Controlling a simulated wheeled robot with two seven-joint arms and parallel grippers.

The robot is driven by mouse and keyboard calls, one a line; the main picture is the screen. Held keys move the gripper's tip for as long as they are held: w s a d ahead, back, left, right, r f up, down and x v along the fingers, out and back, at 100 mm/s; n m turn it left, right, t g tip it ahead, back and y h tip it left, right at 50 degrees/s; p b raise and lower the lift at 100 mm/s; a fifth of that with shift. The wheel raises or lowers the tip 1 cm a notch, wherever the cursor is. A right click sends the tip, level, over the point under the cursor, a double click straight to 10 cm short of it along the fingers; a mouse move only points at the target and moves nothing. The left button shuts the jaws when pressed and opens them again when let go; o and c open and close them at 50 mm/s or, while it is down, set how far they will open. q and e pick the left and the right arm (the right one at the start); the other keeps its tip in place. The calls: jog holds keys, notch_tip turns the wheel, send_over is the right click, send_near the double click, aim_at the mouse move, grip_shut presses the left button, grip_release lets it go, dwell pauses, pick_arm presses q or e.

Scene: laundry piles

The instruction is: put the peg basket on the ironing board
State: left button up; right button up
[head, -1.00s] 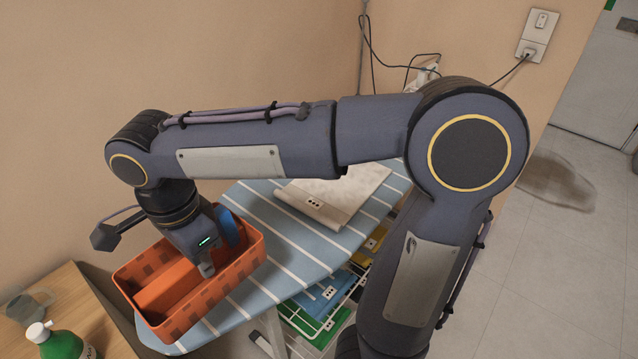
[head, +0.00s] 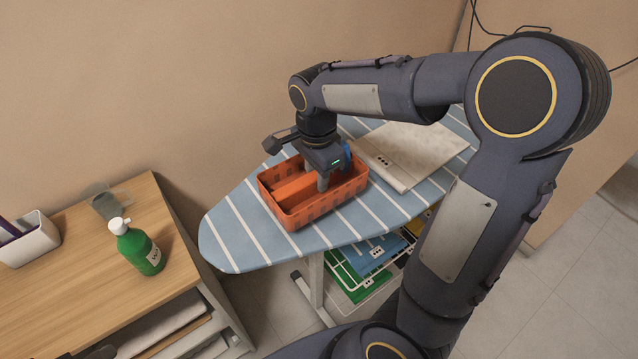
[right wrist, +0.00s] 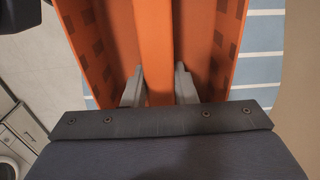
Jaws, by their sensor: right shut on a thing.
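The orange peg basket (head: 318,206) is at the ironing board (head: 232,228), over its blue and white striped top; I cannot tell whether it rests on the cloth or hangs just above it. My right gripper (head: 323,182) reaches down into the basket. In the right wrist view its two fingers (right wrist: 160,88) are shut on the basket's central orange bar (right wrist: 153,45), one on each side. The striped cover shows beside the basket in that view. My left gripper is not in view.
A folded light cloth (head: 410,152) lies on the board behind the basket. A wooden cabinet (head: 70,285) at left holds a green bottle (head: 140,250), a clear cup (head: 104,203) and a white holder (head: 28,240). Coloured folders (head: 365,262) sit under the board.

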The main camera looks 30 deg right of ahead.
jog(key=shift+w+d+f, duration=0.1)
jog(key=shift+d+f, duration=0.05)
jog(key=shift+f, duration=0.8)
jog(key=shift+d+f, duration=0.15)
jog(key=shift+f, duration=0.75)
jog(key=shift+f+b, duration=0.2)
jog(key=shift+b, duration=0.1)
jog(key=o, duration=1)
jog(key=shift+r, duration=0.1)
